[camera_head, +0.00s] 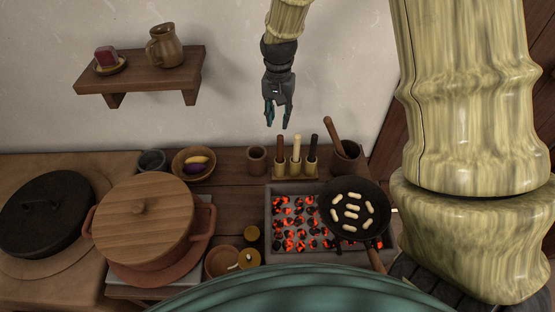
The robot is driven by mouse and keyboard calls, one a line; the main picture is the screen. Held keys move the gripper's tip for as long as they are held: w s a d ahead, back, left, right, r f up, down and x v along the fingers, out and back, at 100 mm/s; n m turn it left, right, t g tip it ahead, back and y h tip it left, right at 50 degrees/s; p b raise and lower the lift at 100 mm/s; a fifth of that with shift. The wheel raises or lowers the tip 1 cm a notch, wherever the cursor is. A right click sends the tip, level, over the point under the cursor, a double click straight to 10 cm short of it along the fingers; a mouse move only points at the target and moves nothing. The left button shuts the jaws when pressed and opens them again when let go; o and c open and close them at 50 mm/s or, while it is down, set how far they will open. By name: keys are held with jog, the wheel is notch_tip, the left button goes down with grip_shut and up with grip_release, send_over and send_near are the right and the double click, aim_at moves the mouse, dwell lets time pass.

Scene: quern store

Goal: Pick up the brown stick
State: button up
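A brown stick (280,147) stands upright in the left socket of a small wooden holder (297,184) behind the grill; its lower end is hidden in the socket. A cream stick (297,146) and a black stick (313,147) stand in the sockets to its right. A separate brown rod (331,128) leans in a dark wooden cup (346,158) further right. My gripper (278,117) hangs above the sticks, pointing down, with its fingers apart and nothing between them. It appears clear of the brown stick, against the wall in the picture.
A grill with glowing coals (268,220) lies in front of the holder, with a black pan (338,228) of pale pieces on it. A small cup (257,160) stands left of the sticks. A large lidded pot (140,222) and a wall shelf (143,74) are at left.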

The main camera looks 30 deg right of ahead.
aim_at(280, 135)
notch_tip(280, 135, down, 8)
jog(key=shift+s+d+r+b, duration=0.1)
jog(key=shift+d+b, duration=0.05)
jog(key=shift+b, duration=0.25)
jog(key=shift+s+f+p, duration=0.2)
jog(key=shift+f+p, duration=0.1)
jog(key=shift+f, duration=1.1)
jog(key=shift+s+f+p, duration=0.2)
jog(key=shift+f+p, duration=0.1)
jog(key=shift+f, duration=1.05)
grip_shut()
